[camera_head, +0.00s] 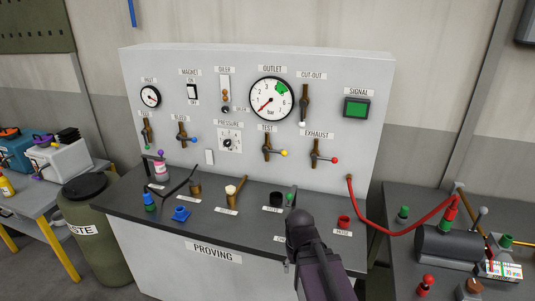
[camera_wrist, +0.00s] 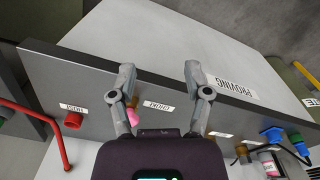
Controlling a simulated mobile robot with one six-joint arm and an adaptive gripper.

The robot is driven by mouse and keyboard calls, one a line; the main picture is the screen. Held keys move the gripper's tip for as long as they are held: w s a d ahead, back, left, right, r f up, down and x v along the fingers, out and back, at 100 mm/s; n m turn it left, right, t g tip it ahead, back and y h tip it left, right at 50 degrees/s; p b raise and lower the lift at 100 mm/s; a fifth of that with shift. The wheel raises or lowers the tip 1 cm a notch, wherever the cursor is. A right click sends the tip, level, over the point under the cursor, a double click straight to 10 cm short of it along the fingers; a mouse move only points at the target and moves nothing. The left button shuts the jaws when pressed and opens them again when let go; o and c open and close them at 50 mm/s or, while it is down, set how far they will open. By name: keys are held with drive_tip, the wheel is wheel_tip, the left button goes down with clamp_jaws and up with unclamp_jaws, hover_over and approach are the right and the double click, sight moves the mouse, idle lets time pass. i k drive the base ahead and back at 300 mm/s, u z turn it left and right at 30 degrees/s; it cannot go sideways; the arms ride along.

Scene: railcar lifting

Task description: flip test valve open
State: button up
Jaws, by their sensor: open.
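The test valve (camera_head: 267,147) is on the grey panel under the TEST label, below the large outlet gauge. It has a brown upright body and a lever with a yellow ball end (camera_head: 284,153) pointing right and slightly down. My gripper (camera_wrist: 158,72) shows in the wrist view with two grey fingers spread wide and nothing held between them. In the head view my dark arm reaches up from the bottom over the bench front, well below the valve; the fingers are not clear there. The wrist view shows the bench, not the valve.
The exhaust valve (camera_head: 315,153) with a red ball is close right of the test valve; the cut-out valve (camera_head: 304,103) is above. The bench (camera_head: 245,222) carries small fittings, including a red cup (camera_head: 344,221). A red hose (camera_head: 385,232) hangs at right.

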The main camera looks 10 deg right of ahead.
sight(265, 149)
drive_tip(key=k, duration=1.35)
drive_tip(key=u, duration=0.3)
drive_tip(key=i, duration=1.7)
drive_tip(key=z, duration=0.5)
